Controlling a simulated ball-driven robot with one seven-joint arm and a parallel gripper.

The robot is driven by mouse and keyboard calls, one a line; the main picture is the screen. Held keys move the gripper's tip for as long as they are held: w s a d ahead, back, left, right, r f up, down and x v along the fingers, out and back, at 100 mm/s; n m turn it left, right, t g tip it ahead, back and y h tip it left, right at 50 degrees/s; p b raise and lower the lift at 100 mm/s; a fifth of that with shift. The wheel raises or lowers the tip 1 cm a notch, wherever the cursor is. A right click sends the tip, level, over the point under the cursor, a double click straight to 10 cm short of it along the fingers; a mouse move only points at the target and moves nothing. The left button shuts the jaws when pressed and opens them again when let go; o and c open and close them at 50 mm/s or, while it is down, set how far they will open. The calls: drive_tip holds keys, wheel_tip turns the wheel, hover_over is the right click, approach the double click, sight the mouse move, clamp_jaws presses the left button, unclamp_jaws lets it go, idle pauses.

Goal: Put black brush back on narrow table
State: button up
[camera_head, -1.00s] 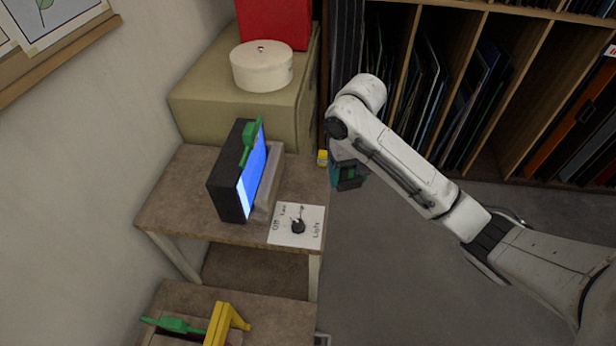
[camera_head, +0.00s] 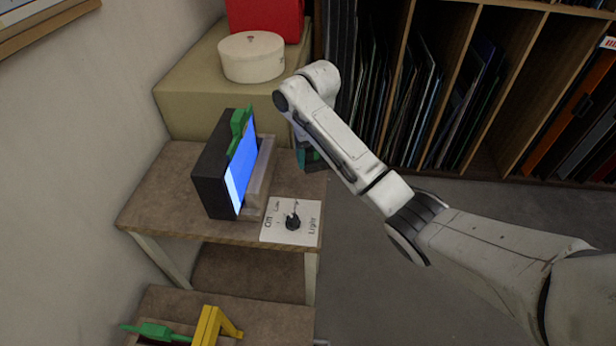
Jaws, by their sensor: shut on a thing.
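My gripper (camera_head: 312,158) is over the back right part of a brown wooden table (camera_head: 160,215), mostly hidden behind my own arm. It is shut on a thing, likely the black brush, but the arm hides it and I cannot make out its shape. No black brush shows clearly elsewhere. The table is small and bears a black box with a lit blue-white screen (camera_head: 242,170). I cannot tell for sure whether it is the narrow table.
A green clamp-like piece (camera_head: 240,128) sits on the screen box. A light switch plate (camera_head: 290,222) lies at the table's front right. A lower table in front holds a yellow bracket (camera_head: 212,325) and a green tool (camera_head: 155,331). A round white box (camera_head: 252,58) stands behind.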

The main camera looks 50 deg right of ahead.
drive_tip(key=w+f, duration=0.3)
drive_tip(key=shift+d+f, duration=0.2)
drive_tip(key=shift+d, duration=0.05)
drive_tip(key=shift+f, duration=1.6)
drive_tip(key=o, duration=1.2)
drive_tip(key=shift+f, duration=0.1)
drive_tip(key=shift+c, duration=0.2)
wheel_tip(320, 180, up, 12)
drive_tip(key=shift+p, duration=0.45)
